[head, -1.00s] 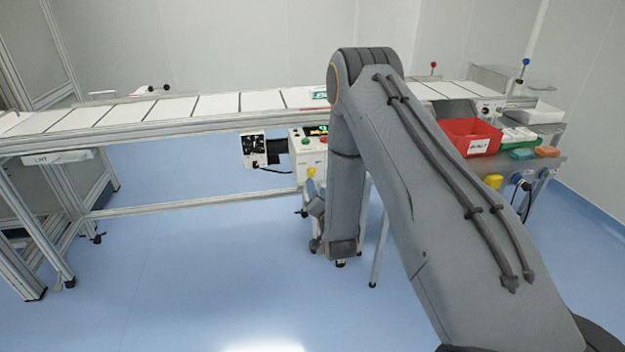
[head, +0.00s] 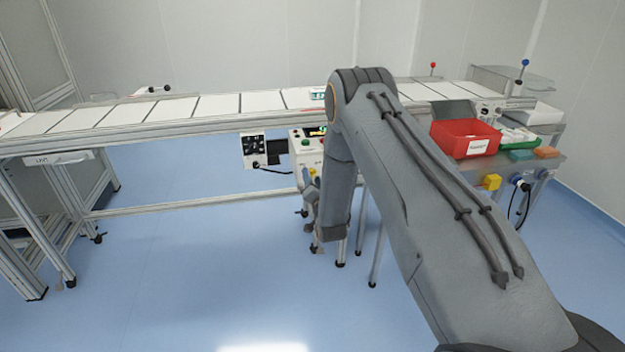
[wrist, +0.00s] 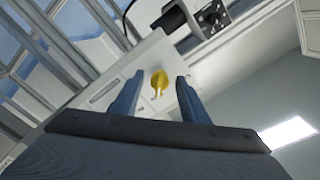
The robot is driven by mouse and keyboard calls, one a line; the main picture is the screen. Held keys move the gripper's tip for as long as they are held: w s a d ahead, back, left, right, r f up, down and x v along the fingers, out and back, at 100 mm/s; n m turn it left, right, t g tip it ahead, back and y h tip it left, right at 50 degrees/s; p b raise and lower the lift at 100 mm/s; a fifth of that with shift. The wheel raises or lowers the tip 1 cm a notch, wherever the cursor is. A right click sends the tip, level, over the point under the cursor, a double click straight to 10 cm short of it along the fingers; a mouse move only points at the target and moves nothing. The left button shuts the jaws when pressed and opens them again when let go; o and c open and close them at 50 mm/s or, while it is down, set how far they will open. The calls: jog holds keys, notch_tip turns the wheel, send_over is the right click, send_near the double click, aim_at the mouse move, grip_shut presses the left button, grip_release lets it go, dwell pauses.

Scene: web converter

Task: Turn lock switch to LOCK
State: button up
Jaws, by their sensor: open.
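A yellow rotary knob (wrist: 158,83), which looks like the lock switch, sits on the light face of a control box (wrist: 110,85). In the wrist view it shows between my open fingers (wrist: 161,79) with clear space on both sides. I cannot tell how far it is from the fingertips, and no LOCK marking can be read. In the head view the control box (head: 299,160) stands under the conveyor with a small lit display, and the knob is a small yellow spot (head: 312,171). My arm hides part of the box there.
The conveyor (head: 170,110) runs across above the box. A black-faced unit (head: 254,151) is mounted left of the box. The floor in front is clear.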

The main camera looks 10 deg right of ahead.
jog(key=c, duration=1)
jog(key=shift+n, duration=0.4)
jog(key=n+b, duration=0.1)
jog(key=n, duration=0.4)
jog(key=n+b, duration=0.1)
jog(key=n, duration=0.5)
jog(key=n+b, duration=0.1)
jog(key=n, duration=0.5)
jog(key=shift+d+b, duration=0.3)
jog(key=o, duration=1)
